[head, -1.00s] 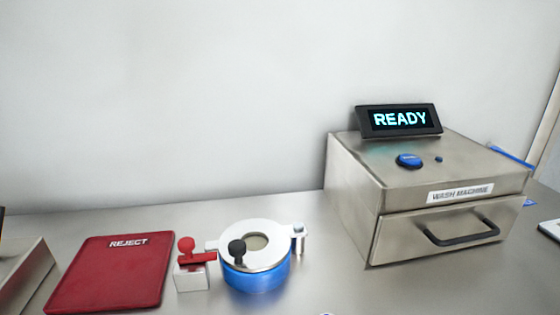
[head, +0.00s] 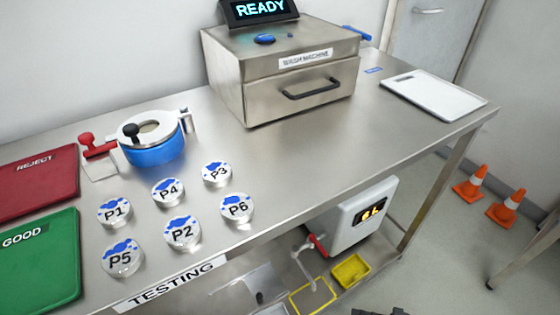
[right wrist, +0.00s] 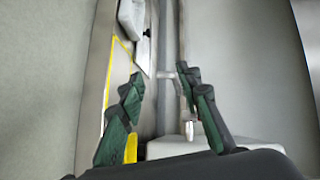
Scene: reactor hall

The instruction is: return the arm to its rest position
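My right gripper (right wrist: 166,108) shows in the right wrist view with its two dark green-and-black fingers spread apart. Nothing is held between the fingers. Behind them, a metal rod with a small spout-like end (right wrist: 189,128) and a yellow edge are visible. In the head view only a dark piece shows at the bottom edge, and I cannot tell if it is part of my right gripper. My left gripper is in neither view.
The steel table (head: 330,150) carries a wash machine (head: 285,80), a blue ring fixture (head: 155,152), several labelled discs (head: 182,232), red (head: 35,190) and green (head: 40,262) mats and a white tray (head: 432,95). A white dispenser (head: 355,228) and yellow trays (head: 350,270) are below. Orange cones (head: 506,208) stand right.

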